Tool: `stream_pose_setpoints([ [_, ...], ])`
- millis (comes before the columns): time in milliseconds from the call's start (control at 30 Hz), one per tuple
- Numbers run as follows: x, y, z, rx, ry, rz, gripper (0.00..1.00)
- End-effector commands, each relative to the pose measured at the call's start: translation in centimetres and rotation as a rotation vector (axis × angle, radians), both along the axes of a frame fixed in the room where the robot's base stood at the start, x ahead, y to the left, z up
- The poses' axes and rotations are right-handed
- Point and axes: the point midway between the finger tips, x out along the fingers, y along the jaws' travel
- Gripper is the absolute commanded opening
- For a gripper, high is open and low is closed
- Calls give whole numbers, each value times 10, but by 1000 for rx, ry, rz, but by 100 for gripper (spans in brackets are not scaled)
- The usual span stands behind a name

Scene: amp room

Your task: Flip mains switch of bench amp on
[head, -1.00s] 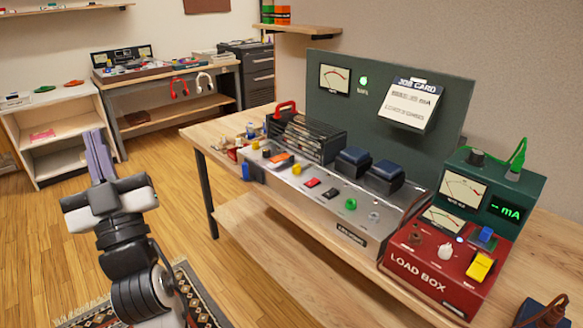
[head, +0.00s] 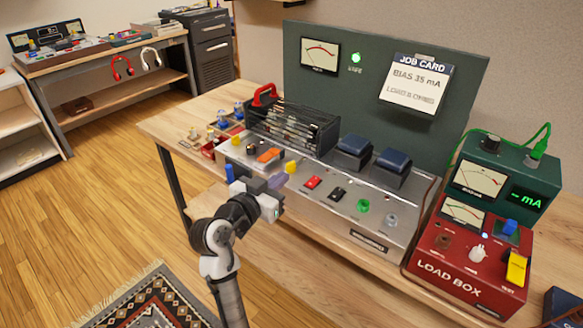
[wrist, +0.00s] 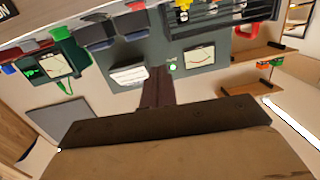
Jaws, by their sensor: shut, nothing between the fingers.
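The bench amp (head: 330,222) is a long silver chassis on the wooden bench, with two dark blue transformers and a caged section on it. Labels are too small to tell which one is the mains switch. My gripper (head: 276,181) is shut and empty, at the amp's front left, just below the orange switch in the picture; contact cannot be told. In the wrist view its fingers (wrist: 157,86) point toward the dark green panel.
A red load box (head: 450,262) and a green mA meter (head: 508,178) with a green cable stand right of the amp. A dark green panel (head: 315,85) with a job card (head: 418,85) rises behind. Small parts (head: 212,138) lie at the bench's left end. Floor at left is open.

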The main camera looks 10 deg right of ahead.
Motion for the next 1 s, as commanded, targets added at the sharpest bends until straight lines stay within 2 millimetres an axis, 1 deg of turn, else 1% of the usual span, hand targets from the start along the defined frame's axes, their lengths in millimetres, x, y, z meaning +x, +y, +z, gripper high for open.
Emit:
stream_pose_setpoints([
  [33,-4,-9,-4,7,12,-32,0],
  [100,-8,-16,-8,14,22,-62,0],
  [167,-10,-20,-11,18,27,-77,0],
  [567,-10,-23,-11,20,28,-82,0],
  [667,-5,-29,-11,18,30,-83,0],
  [767,4,-40,-12,19,29,-83,0],
  [1000,35,-81,-17,20,30,-84,0],
])
